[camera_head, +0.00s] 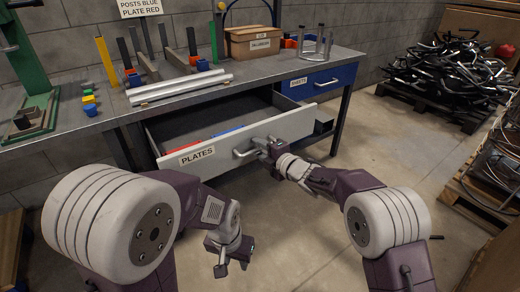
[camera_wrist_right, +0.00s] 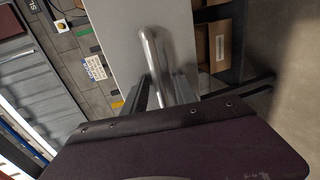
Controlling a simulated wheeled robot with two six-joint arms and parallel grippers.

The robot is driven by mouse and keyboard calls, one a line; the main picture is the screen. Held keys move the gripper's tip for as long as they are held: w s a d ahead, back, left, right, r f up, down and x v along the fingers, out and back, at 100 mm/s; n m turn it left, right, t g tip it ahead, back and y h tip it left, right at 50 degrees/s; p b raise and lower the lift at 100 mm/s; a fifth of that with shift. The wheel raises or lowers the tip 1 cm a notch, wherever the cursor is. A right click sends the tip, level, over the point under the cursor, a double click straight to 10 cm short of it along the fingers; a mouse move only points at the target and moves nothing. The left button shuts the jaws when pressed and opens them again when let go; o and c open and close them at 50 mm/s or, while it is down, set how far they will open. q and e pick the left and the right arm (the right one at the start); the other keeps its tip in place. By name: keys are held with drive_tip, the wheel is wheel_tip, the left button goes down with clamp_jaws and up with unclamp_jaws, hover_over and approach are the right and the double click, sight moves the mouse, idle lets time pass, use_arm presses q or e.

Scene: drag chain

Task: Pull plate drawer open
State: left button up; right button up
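The plate drawer (camera_head: 238,137) has a light grey front with a "PLATES" label (camera_head: 197,156) and stands pulled out from under the workbench. Red (camera_head: 185,145) and blue (camera_head: 225,131) plates show inside it. Its bar handle (camera_head: 243,152) is on the front and also shows in the right wrist view (camera_wrist_right: 150,50). My right gripper (camera_head: 265,146) is at the handle, with its fingers on both sides of the bar in the right wrist view (camera_wrist_right: 168,92); it looks shut on it. My left gripper (camera_head: 232,268) hangs low in front of the drawer, fingers apart and empty.
The workbench (camera_head: 60,90) carries a silver rail (camera_head: 180,87), coloured blocks and a cardboard box (camera_head: 252,42). A blue "SHEETS" drawer (camera_head: 325,82) is closed at the right. A pallet of black frames (camera_head: 455,70) stands farther right. The floor between is mostly clear.

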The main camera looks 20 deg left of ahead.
drive_tip(key=shift+d, duration=0.1)
drive_tip(key=p+v, duration=0.2)
drive_tip(key=v, duration=0.7)
